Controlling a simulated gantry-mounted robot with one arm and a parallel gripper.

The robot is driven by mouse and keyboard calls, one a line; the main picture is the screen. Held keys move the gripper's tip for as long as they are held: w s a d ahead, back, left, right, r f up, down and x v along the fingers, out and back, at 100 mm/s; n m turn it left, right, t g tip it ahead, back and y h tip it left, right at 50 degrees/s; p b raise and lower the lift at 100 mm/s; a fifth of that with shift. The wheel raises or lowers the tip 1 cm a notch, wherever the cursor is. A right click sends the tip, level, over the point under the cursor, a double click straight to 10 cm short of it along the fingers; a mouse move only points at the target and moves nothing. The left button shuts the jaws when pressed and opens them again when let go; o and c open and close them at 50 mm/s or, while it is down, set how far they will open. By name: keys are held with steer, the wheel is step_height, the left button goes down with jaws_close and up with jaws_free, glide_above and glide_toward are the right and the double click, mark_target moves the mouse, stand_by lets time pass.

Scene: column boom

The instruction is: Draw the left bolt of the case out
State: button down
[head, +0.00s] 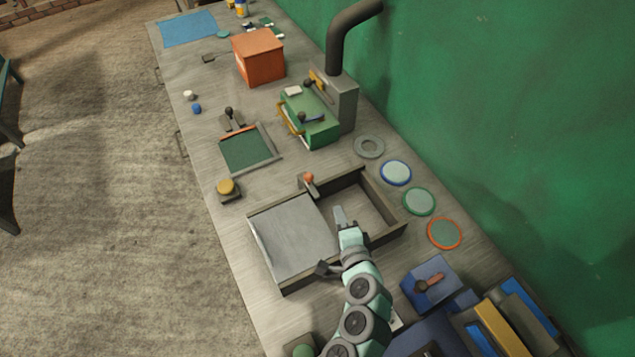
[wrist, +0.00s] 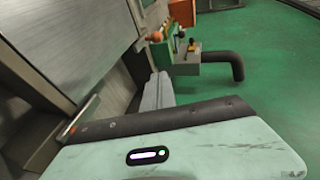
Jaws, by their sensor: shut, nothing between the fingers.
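My gripper (head: 340,216) is over the open right part of a dark-framed box (head: 386,237) in the head view. Its fingers are together and empty; they also show in the wrist view (wrist: 158,90). A green case (head: 318,133) with a yellow handle stands farther back, against a grey block, well apart from my gripper. Two dark knobs, probably its bolts, show on it: one near the front (head: 302,118), one near the back (head: 308,84). I cannot tell for sure which is the left bolt. In the wrist view the green case (wrist: 186,66) is small and partly hidden.
The box has a grey panel (head: 290,235) and an orange-knobbed lever (head: 308,179). A bent dark pipe (head: 340,45) rises behind the case. An orange box (head: 258,57) stands beyond. Round discs (head: 419,201) lie along the right; a blue block (head: 430,282) is nearer.

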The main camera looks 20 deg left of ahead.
mark_target(307, 176)
steer(key=shift+s+a+n+g+y, duration=0.15)
steer(key=shift+s+a+g+y, duration=0.15)
steer(key=shift+a, duration=0.25)
steer(key=shift+s+a+n+g+y, duration=0.15)
steer(key=shift+s+a+g+y, duration=0.1)
steer(key=shift+a+y, duration=0.25)
steer(key=shift+a, duration=0.1)
steer(key=p+x, duration=0.1)
steer(key=x, duration=1.3)
steer(key=shift+w+p, duration=0.1)
steer(key=shift+p, duration=0.25)
steer(key=shift+w+a, duration=1.2)
steer(key=shift+a, duration=0.05)
steer(key=shift+f, duration=0.1)
steer(key=shift+s, duration=0.1)
